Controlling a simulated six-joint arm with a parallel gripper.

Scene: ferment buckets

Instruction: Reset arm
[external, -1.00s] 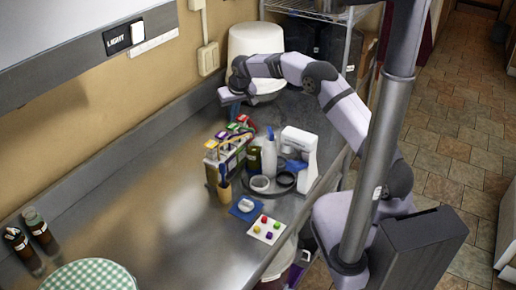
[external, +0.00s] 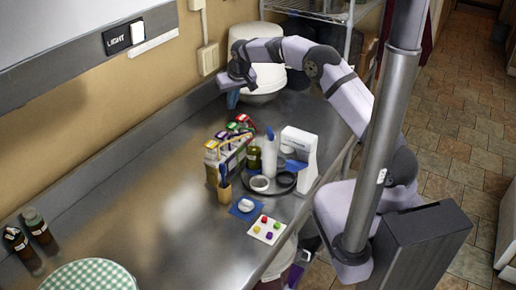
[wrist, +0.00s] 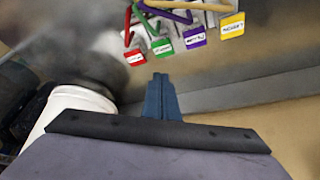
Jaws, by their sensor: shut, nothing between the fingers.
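My gripper (external: 233,99) hangs over the back of the steel counter, beside the white bucket and apart from everything. Its blue fingers (wrist: 161,82) are shut with nothing between them in the wrist view. My arm reaches across from the right in the external view, bent at the elbow. The group of items with coloured tags (external: 232,130) stands in front of the gripper. In the wrist view a red tag (wrist: 136,57), a green tag (wrist: 162,46), a purple tag (wrist: 195,38) and a yellow tag (wrist: 232,26) show beyond the fingertips.
The white bucket (external: 264,80) is close to the gripper. A white bottle (external: 269,158), a white device (external: 299,150) and a card with coloured pieces (external: 267,229) stand or lie mid-counter. Brown bottles (external: 38,228) and a checked cloth cover (external: 90,274) are at left. The left-middle counter is clear.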

